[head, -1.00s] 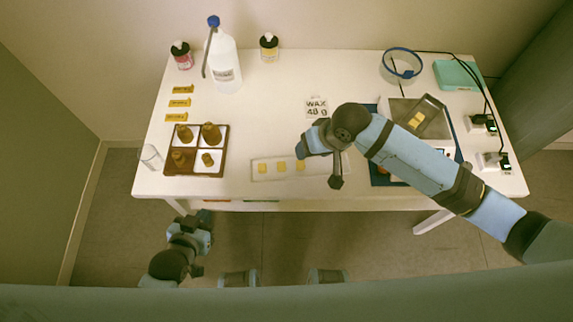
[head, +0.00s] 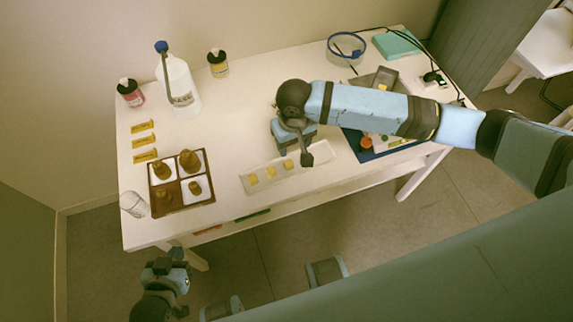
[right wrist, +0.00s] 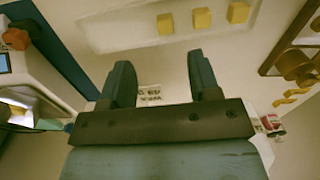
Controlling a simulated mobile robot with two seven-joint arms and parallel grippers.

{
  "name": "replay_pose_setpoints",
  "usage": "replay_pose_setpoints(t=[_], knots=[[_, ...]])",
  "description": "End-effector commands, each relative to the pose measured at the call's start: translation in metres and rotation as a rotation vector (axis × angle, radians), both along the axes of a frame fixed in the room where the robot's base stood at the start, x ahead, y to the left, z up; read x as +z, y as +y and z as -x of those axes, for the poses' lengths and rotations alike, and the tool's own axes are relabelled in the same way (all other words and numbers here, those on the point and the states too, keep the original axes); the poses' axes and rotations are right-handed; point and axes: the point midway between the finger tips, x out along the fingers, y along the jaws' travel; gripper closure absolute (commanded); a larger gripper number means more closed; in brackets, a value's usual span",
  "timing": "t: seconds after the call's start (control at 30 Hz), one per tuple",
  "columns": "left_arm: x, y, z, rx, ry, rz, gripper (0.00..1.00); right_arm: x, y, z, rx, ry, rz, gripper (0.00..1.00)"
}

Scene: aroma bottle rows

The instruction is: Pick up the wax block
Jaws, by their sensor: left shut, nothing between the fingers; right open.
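Three small yellow wax blocks lie in a row on a long pale tray (head: 318,153) at the table's front: a left one (head: 254,179), a middle one (head: 270,172) and a right one (head: 288,164). The right wrist view also shows these blocks (right wrist: 202,18) on the tray (right wrist: 120,36), beyond the fingertips. My right gripper (right wrist: 161,72) is open and empty, apart from the blocks. In the head view it is over the tray's back edge, its fingers mostly hidden. My left gripper (head: 178,262) is shut and empty, low in front of the table.
A brown divided box (head: 182,208) with brown bottles stands at the left, a glass (head: 133,204) beside it. A white jug (head: 178,85) and two jars stand behind. A blue mat (head: 362,152) with equipment and a dark pan (head: 385,76) are at the right, partly behind my right arm.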

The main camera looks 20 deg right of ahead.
Motion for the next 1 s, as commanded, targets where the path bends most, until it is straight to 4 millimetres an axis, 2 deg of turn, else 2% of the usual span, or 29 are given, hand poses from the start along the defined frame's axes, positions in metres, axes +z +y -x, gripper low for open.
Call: replay_pose_setpoints(t=[0.03, 0.2, 0.47, 0.7, 0.8, 1.0], knots=[[-0.001, -0.001, 0.0, 0.0, 0.001, 0.002, 1.0, -0.013, 0.0, 0.001, 0.0, 0.005, 0.003, 0.44], [-0.002, -0.001, 0.0, 0.0, 0.0, 0.002, 1.0, -0.044, 0.001, 0.0, 0.001, 0.002, 0.001, 0.44], [-0.003, -0.001, 0.0, 0.0, 0.0, 0.002, 1.0, -0.064, 0.002, 0.0, 0.002, 0.001, -0.001, 0.44], [-0.004, 0.0, 0.0, 0.001, 0.0, 0.001, 1.0, -0.099, 0.006, 0.001, 0.002, 0.002, 0.0, 0.44], [-0.004, 0.0, 0.0, 0.001, 0.0, -0.001, 1.0, -0.108, 0.006, 0.001, 0.002, 0.001, 0.0, 0.44], [-0.004, 0.001, 0.0, 0.001, 0.0, -0.001, 1.0, -0.112, 0.006, 0.001, 0.002, -0.001, -0.001, 0.44]])
